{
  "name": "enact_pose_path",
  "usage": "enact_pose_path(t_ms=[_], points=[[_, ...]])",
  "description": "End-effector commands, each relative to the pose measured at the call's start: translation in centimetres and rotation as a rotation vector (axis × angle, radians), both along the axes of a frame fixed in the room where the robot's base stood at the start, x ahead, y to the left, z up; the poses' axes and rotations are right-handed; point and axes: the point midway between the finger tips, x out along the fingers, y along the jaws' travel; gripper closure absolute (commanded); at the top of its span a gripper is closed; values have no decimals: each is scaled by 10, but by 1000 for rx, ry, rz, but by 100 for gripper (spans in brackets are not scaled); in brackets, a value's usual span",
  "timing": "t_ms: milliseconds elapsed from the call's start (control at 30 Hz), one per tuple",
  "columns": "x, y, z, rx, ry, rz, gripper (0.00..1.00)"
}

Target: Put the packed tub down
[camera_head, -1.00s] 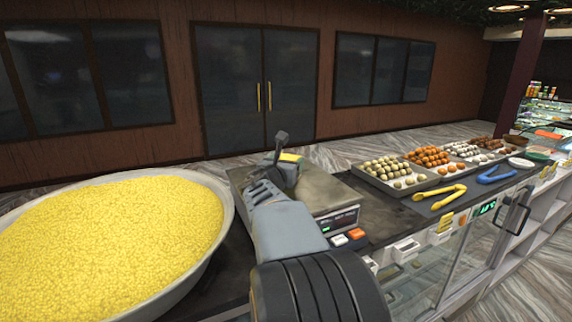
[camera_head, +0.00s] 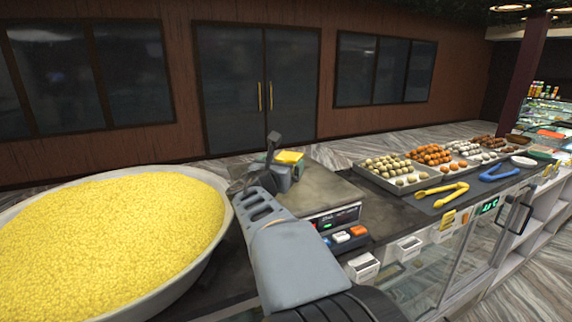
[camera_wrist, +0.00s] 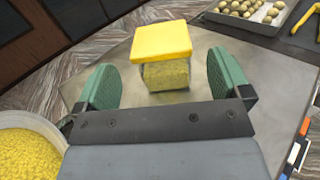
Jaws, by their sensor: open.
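The packed tub (camera_wrist: 165,75) has a yellow lid and clear sides with yellow filling. In the wrist view it stands upright on the grey metal scale plate (camera_wrist: 130,62). My gripper (camera_wrist: 165,85) is open, its green-padded fingers apart on either side and a little nearer than the tub, with gaps showing. In the head view the tub's yellow lid (camera_head: 289,157) shows just beyond my gripper (camera_head: 277,175), which hides most of its body. The scale (camera_head: 325,195) sits on the dark counter.
A large bowl of yellow granules (camera_head: 232,215) stands left of the scale. Trays of sweets (camera_head: 385,178), yellow tongs (camera_head: 442,192) and blue tongs (camera_head: 500,173) lie to the right. Small switches (camera_head: 350,236) line the scale's front.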

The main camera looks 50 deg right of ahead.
Motion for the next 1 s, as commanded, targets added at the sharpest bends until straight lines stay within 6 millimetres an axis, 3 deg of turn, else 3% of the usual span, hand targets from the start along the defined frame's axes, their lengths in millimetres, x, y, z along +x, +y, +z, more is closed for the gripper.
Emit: enact_pose_path(t_ms=[200,400,1000], points=[[-16,38,-2,0,-1,3,5],[-24,57,-1,-1,0,2,5],[-28,64,-1,1,1,-1,5]])
